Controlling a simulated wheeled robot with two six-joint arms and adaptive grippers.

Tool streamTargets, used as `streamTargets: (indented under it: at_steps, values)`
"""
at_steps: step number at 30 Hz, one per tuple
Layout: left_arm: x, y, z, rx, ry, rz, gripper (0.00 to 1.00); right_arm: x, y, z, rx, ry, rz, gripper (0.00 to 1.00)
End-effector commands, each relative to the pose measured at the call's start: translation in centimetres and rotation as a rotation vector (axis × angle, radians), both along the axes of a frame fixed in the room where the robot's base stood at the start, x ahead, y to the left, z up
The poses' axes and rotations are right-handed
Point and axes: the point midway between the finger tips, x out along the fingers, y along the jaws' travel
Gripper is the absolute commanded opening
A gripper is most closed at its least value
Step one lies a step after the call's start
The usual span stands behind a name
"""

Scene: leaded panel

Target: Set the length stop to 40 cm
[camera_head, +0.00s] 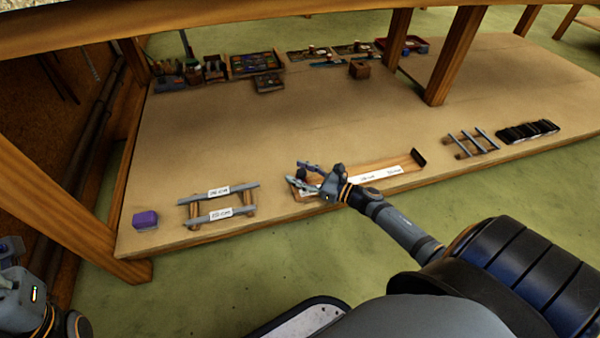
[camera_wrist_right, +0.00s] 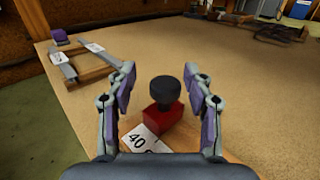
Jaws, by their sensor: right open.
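The length stop is a red block (camera_wrist_right: 168,128) with a round black knob (camera_wrist_right: 164,90) on top, seen in the right wrist view. It sits on a wooden board (camera_head: 402,163) beside a white label (camera_wrist_right: 140,141) reading "40" and a cut-off letter. My right gripper (camera_wrist_right: 160,88) is open, with one finger on each side of the knob and a visible gap on both sides. In the head view, the right gripper (camera_head: 306,178) is over the board's left end and mostly hides the stop. Part of my left gripper (camera_head: 12,248) shows at the left edge; its opening is unclear.
A black end block (camera_head: 418,157) stands at the board's right end. Left of it are a rack with labelled grey bars (camera_head: 232,190) and a purple block (camera_head: 146,219). Grey bars (camera_head: 480,140) and black pieces (camera_head: 527,131) lie right. The table's middle is clear.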

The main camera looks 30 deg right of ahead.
Motion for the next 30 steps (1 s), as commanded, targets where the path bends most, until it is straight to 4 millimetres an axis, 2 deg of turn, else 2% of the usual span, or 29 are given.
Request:
streamTargets:
  at_steps: [7,21,25,30]
  values:
    - [0.1,0.0,0.0,0.003,0.002,-0.001,0.4,-0.6,-0.5,0.0,-0.002,0.001,0.0,0.52]
    - [0.0,0.0,0.0,0.0,0.001,0.0,0.4,-8.9,-5.3,-0.1,-0.003,0.005,0.004,0.52]
    - [0.0,0.0,0.0,0.0,0.001,0.0,0.4,-10.0,-6.0,0.0,-0.002,0.002,0.003,0.52]
    - [0.0,0.0,0.0,0.0,0.001,0.0,0.4,-10.3,-6.2,0.0,0.0,0.0,0.0,0.52]
